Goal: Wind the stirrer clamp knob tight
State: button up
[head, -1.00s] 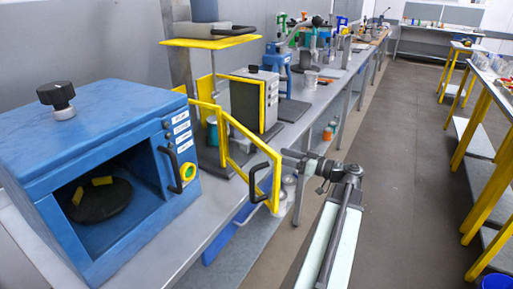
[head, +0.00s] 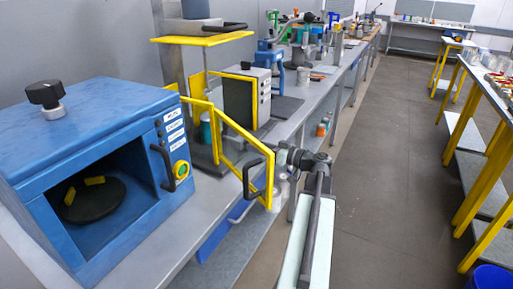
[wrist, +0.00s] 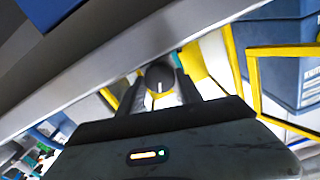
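In the wrist view, a dark round knob (wrist: 160,77) with a white mark shows between the two fingers of my gripper (wrist: 158,90). The fingers stand apart on either side of it; I cannot tell whether they touch it or what it is mounted on. In the head view, my gripper (head: 281,156) is beside the yellow frame (head: 240,145) at the bench's front edge, and its fingertips are partly hidden by the frame. The knob between the fingers is not clear there. A different black knob (head: 46,94) stands on top of the blue cabinet (head: 105,107), well left of my gripper.
The yellow frame juts out with a black handle (head: 252,180) near my gripper. The grey bench (head: 203,190) runs back along the wall with several machines. The aisle floor (head: 395,180) is clear. Yellow-legged tables (head: 470,140) stand at the right.

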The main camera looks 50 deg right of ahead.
jog(key=shift+a, duration=0.3)
jog(key=shift+c, duration=0.7)
jog(key=shift+d+m, duration=0.25)
jog(key=shift+m, duration=0.05)
jog(key=m, duration=0.3)
jog(key=shift+m, duration=2)
jog(key=shift+d, duration=0.1)
jog(key=o, duration=1.4)
jog(key=shift+c, duration=0.2)
